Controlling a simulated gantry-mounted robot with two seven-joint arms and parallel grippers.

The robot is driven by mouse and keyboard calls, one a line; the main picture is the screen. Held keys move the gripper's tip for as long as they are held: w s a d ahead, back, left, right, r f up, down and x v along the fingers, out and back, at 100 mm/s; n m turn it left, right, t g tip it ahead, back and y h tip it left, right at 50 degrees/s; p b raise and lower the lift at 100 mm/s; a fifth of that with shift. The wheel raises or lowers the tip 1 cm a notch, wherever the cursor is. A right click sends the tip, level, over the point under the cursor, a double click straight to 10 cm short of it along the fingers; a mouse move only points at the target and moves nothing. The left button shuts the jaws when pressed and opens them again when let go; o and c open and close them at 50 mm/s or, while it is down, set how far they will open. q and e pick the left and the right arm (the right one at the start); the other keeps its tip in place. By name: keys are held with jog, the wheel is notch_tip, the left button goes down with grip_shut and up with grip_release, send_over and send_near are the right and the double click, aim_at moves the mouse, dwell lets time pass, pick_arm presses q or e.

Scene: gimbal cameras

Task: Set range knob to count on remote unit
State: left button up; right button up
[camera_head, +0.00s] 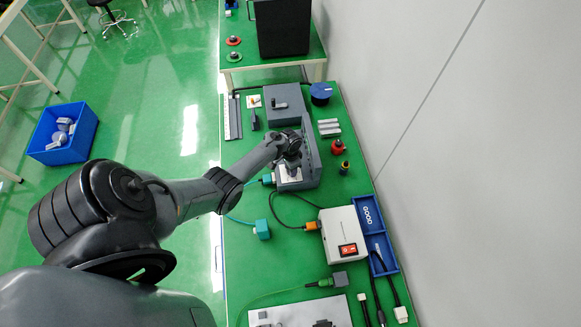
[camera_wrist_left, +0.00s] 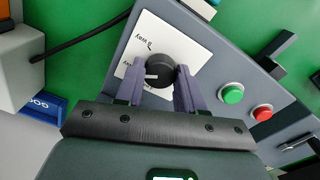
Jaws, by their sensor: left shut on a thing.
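The range knob (camera_wrist_left: 158,72) is round and black, with a light pointer mark on its left side in the left wrist view. It sits on a white label plate (camera_wrist_left: 196,48). The plate's lettering is partly hidden; "way" can be read on it. The plate is on the grey remote unit (camera_wrist_left: 226,66), which stands on the green table in the head view (camera_head: 312,160). My left gripper (camera_wrist_left: 160,74) is shut on the knob, one finger on each side. In the head view my left gripper (camera_head: 291,150) is at the unit and hides the knob.
A green button (camera_wrist_left: 231,93) and a red button (camera_wrist_left: 262,112) are beside the plate. A white box with a red switch (camera_head: 349,249) and a blue tray (camera_head: 390,262) stand nearer. A red-topped item (camera_head: 337,147) is right of the unit. Cables lie across the table.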

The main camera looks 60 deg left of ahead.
pick_arm(q)
jog(key=m, duration=0.5)
jog(key=shift+m, duration=0.3)
jog(key=m, duration=0.3)
jog(key=shift+b, duration=0.35)
jog(key=shift+m+b, duration=0.3)
jog(key=shift+m, duration=1.2)
jog(key=o, duration=1)
jog(key=shift+o, duration=0.2)
